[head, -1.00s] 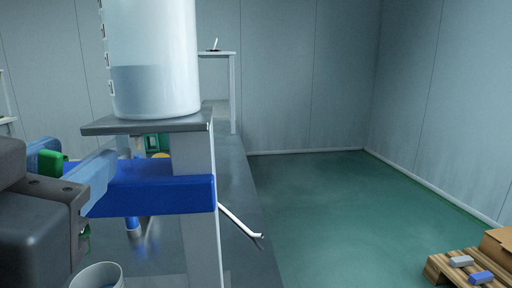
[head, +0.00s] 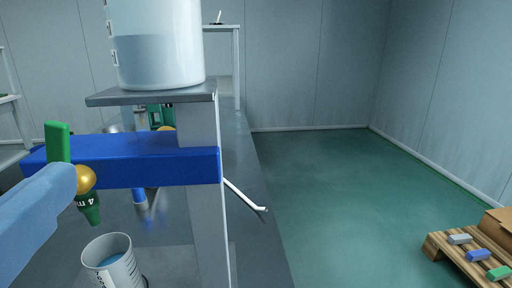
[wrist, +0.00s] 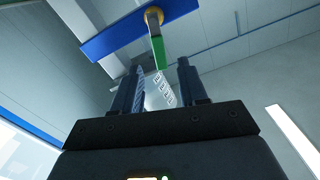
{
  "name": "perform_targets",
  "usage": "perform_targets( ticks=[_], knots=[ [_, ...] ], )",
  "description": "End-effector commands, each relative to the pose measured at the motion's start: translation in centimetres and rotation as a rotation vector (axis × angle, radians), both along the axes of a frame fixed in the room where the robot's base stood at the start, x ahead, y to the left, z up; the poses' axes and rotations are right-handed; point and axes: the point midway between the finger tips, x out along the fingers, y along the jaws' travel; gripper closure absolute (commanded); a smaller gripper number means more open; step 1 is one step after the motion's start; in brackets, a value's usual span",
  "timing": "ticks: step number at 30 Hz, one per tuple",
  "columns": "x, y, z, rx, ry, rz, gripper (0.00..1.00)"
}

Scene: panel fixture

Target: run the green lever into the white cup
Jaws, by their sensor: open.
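The green lever (head: 58,142) stands upright at the left end of a blue bar, by a brass ball (head: 86,179). The white cup (head: 126,272) stands upright below and slightly right of the nozzle, with bluish liquid inside.
The blue bar (head: 180,167) is fixed to a grey post (head: 203,215) carrying a large translucent tank (head: 155,45) of liquid. A white bent rod (head: 244,195) sticks out right of the post. A wooden pallet (head: 440,247) with coloured blocks lies at right; the green floor between is clear.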

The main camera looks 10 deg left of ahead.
Motion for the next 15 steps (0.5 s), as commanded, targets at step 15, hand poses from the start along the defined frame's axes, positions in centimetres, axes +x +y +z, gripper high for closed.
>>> perform_targets(
  ticks=[15],
  knots=[
    [-0.4,0.8,0.7,-0.002,0.006,0.000,0.57]
  ],
)
